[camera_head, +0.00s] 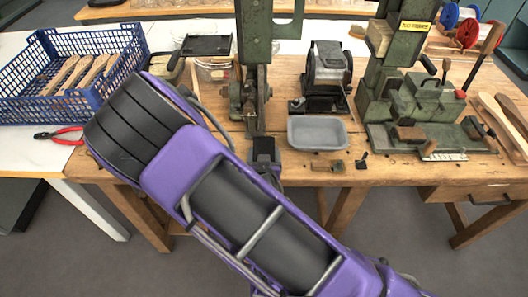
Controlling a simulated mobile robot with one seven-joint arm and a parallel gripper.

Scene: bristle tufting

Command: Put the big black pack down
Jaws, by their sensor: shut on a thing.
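My purple and black arm crosses the view from the lower right to the upper left and hides much of the bench front. Part of my gripper (267,172) shows just past the arm, near the bench's front edge and below the central green machine. It is shut on a small dark block, which looks like the big black pack (264,148). The arm hides most of the fingers. I cannot tell whether the pack touches the bench top.
A grey tray (318,133) sits right of the pack, with small black pieces (361,163) in front. Green machines (258,85) (415,100) and a black grinder-like device (326,75) stand behind. A blue crate (70,75) and red pliers (62,135) are left.

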